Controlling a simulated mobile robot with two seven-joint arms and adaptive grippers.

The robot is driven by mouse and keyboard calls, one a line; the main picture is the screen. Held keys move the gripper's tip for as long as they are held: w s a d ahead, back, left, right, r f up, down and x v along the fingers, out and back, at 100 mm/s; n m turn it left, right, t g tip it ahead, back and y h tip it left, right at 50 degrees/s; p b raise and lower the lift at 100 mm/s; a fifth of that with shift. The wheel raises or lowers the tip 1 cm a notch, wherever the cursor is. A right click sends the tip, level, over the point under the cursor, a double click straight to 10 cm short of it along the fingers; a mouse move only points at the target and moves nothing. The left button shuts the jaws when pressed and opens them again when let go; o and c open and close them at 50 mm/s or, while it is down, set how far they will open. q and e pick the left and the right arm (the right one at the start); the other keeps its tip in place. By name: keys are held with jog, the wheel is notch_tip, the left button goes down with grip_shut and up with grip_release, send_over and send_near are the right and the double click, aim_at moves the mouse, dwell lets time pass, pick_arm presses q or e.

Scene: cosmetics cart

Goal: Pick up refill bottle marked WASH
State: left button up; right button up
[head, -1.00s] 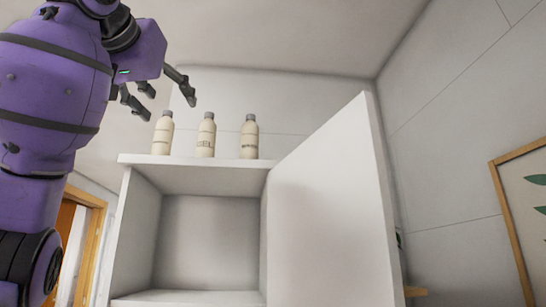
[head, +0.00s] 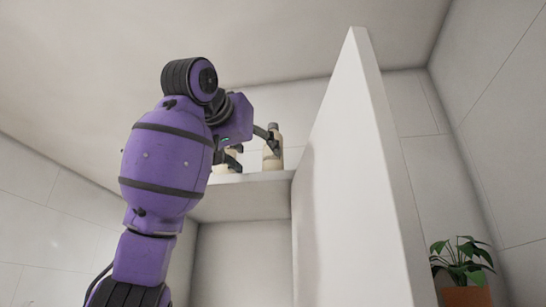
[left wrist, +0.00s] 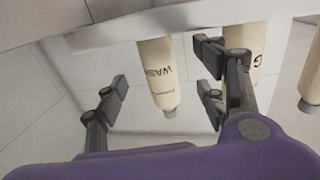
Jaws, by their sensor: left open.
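The WASH bottle (left wrist: 158,75), cream with a grey cap, appears upside down in the left wrist view, its lettering partly readable. By the bottles' order, it is the right-hand bottle (head: 273,157) in the head view, where its label is unreadable. My left gripper (head: 250,146) is open at the shelf top, in front of the bottles. In the left wrist view, the WASH bottle shows between the spread fingers of my left gripper (left wrist: 165,87); I cannot tell whether they touch it. My right gripper is not in view.
Another bottle (left wrist: 248,40), its label ending in G, is partly behind one finger. A third bottle (left wrist: 311,80) is at the right edge. The white cabinet door (head: 350,170) stands open to the right. A potted plant (head: 462,262) is at the lower right.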

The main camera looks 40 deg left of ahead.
aim_at(269, 164)
pick_arm(q)
jog(key=shift+d+x, duration=0.25)
jog(key=shift+x, duration=0.85)
jog(key=x, duration=0.5)
jog(key=shift+w+f, duration=0.15)
jog(key=shift+f, duration=0.05)
jog(key=shift+r, duration=0.1)
jog(key=c, duration=1.5)
jog(key=shift+r, duration=0.1)
